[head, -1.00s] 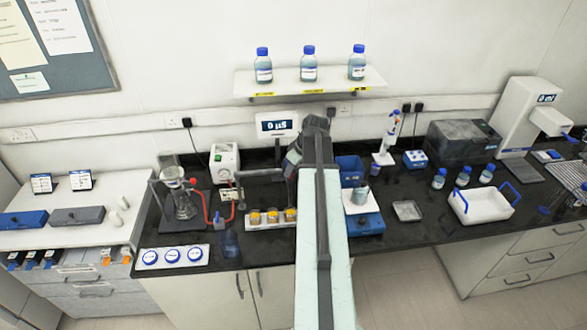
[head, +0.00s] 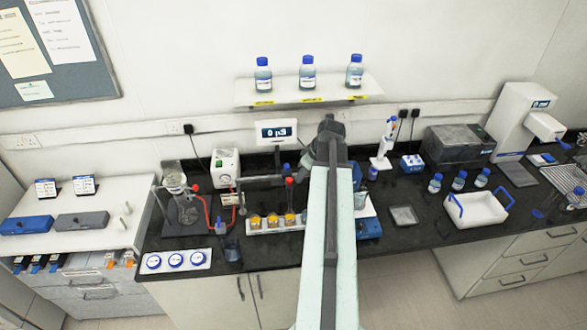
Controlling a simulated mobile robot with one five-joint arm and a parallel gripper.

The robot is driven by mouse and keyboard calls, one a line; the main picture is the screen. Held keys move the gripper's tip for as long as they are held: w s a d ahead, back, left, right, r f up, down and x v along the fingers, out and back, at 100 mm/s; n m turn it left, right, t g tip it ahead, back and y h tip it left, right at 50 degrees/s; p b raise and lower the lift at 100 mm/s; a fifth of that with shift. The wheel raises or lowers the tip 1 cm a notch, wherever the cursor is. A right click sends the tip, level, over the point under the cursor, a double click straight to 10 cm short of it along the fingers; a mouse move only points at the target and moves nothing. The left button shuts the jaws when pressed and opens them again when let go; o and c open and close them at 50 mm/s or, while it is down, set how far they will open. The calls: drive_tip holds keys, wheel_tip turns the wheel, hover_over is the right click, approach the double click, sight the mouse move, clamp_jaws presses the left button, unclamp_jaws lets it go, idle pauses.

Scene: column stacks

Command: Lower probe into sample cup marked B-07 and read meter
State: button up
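A white rack (head: 262,231) holds a row of cups with amber contents, the left cup (head: 254,221), the middle cup (head: 272,221) and the right cup (head: 290,220). Their markings are too small to read. A slim dark probe with a red top (head: 289,195) stands upright over the right cup; whether its tip is inside I cannot tell. The meter (head: 277,132) on the wall behind shows what looks like 0 µS. My gripper (head: 318,157) is behind and to the right of the probe, its fingers hidden by my arm, so its opening and contents cannot be seen.
A glass flask on a stand (head: 185,208) with red tubing is left of the rack. A dish tray (head: 173,262) lies at the front left. A blue balance (head: 369,229) is right of my arm, partly hidden. A white tub (head: 478,208) stands farther right.

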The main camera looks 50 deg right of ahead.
drive_tip(key=s, duration=0.8)
drive_tip(key=shift+d, duration=0.35)
drive_tip(key=shift+f, duration=0.1)
drive_tip(key=w+a+f+n+y+b, duration=0.1)
drive_tip(key=w+a+f+n+b, duration=0.1)
drive_tip(key=w+a+f+b, duration=0.5)
drive_tip(key=w+a+f+n+g+b, duration=0.1)
drive_tip(key=w+a+f+n+b, duration=0.15)
drive_tip(key=w+a, duration=0.45)
drive_tip(key=w+a+f+n+y+b, duration=0.1)
drive_tip(key=w+a+f+b, duration=0.35)
drive_tip(key=a, duration=0.55)
drive_tip(key=s+a+f+m+g+h+b, duration=0.1)
drive_tip(key=a+f+m+b, duration=0.2)
drive_tip(key=a, duration=0.9)
drive_tip(key=s+a+f+m+g+h+b, duration=0.1)
drive_tip(key=a+f+m+g+b, duration=0.1)
drive_tip(key=a+f+b, duration=0.6)
drive_tip(key=a+f+m, duration=0.1)
drive_tip(key=a+f, duration=0.1)
drive_tip(key=a, duration=0.1)
drive_tip(key=shift+a+g, duration=0.3)
drive_tip(key=shift+a, duration=0.1)
